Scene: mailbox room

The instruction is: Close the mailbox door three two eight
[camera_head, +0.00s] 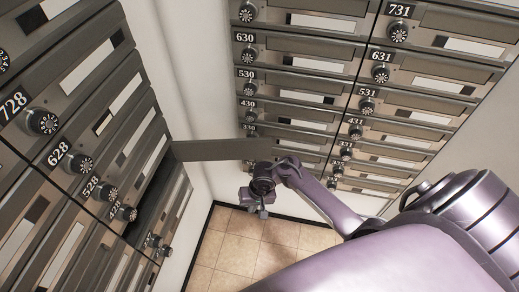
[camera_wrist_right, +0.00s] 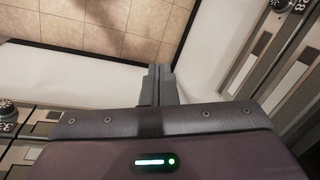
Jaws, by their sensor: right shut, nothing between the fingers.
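The open mailbox door (camera_head: 222,150) is a long grey panel. In the head view it sticks out sideways from the left bank of mailboxes, just below the door labelled 428 (camera_head: 121,212). A dark opening (camera_head: 158,192) shows at its hinge side. Its own number cannot be read. My right gripper (camera_head: 258,208) is shut and empty, below the free end of the panel in the picture. I see no contact between the fingers and the panel. In the right wrist view the fingers of my right gripper (camera_wrist_right: 158,84) are together, with nothing between them. My left gripper is out of view.
The left bank's other doors, such as 628 (camera_head: 80,163), are shut. A second bank with door 630 (camera_head: 285,62) faces it, shut too. Tiled floor (camera_head: 238,255) lies between. My right arm crosses the lower right. In the wrist view, mailboxes stand at both sides.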

